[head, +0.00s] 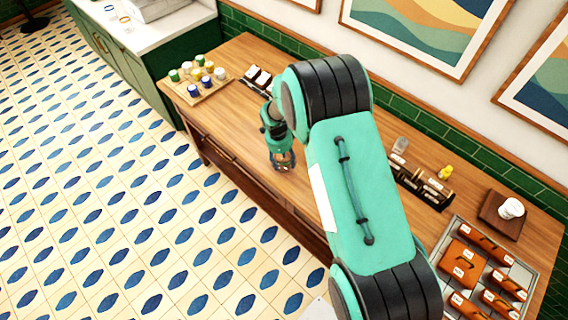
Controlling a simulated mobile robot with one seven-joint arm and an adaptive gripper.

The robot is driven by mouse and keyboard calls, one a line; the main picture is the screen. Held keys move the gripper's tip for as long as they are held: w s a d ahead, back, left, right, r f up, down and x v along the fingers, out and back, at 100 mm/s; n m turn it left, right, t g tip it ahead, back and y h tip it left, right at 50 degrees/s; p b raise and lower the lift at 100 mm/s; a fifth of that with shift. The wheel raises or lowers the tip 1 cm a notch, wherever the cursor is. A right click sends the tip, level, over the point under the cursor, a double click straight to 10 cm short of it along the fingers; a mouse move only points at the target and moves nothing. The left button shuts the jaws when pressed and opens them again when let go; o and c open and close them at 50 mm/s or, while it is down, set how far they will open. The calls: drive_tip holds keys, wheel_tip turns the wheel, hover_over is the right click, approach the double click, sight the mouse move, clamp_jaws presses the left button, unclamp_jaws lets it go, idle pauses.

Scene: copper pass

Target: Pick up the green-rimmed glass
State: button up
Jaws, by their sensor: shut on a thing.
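My gripper (282,158) points down over the front part of the long wooden counter (235,90), left of the picture's middle. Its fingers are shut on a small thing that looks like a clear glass. The fingers hide most of it, and I cannot make out its rim colour or whether it touches the counter. Two clear glasses stand on the white counter at the upper left: one with a blue rim (125,19) and one with a yellowish rim (110,8). I see no plainly green rim on either.
A wooden board (213,91) with several coloured-lid jars stands left of my gripper. Dark holders (258,78) sit behind it. A caddy (420,185), a brown tray (490,210) and a tray of leather-brown items (440,240) fill the right. Tiled floor lies in front.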

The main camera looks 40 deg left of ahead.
sight(285, 158)
idle(0.5)
drive_tip(key=shift+r, duration=0.75)
drive_tip(key=shift+s+d+r+b, duration=0.15)
drive_tip(key=shift+d+r+b, duration=0.1)
drive_tip(key=shift+r, duration=0.25)
drive_tip(key=shift+s+d+r+b, duration=0.1)
drive_tip(key=shift+d+r+b, duration=0.1)
drive_tip(key=shift+r, duration=0.3)
drive_tip(key=s+d, duration=0.3)
drive_tip(key=d, duration=0.1)
drive_tip(key=s+d+r+b, duration=0.1)
drive_tip(key=s+d, duration=0.1)
drive_tip(key=d, duration=0.2)
drive_tip(key=s+d+b, duration=0.1)
drive_tip(key=s+d, duration=0.2)
drive_tip(key=d, duration=0.1)
drive_tip(key=shift+s+d+r, duration=0.15)
drive_tip(key=shift+s+r, duration=0.1)
drive_tip(key=shift+s, duration=0.05)
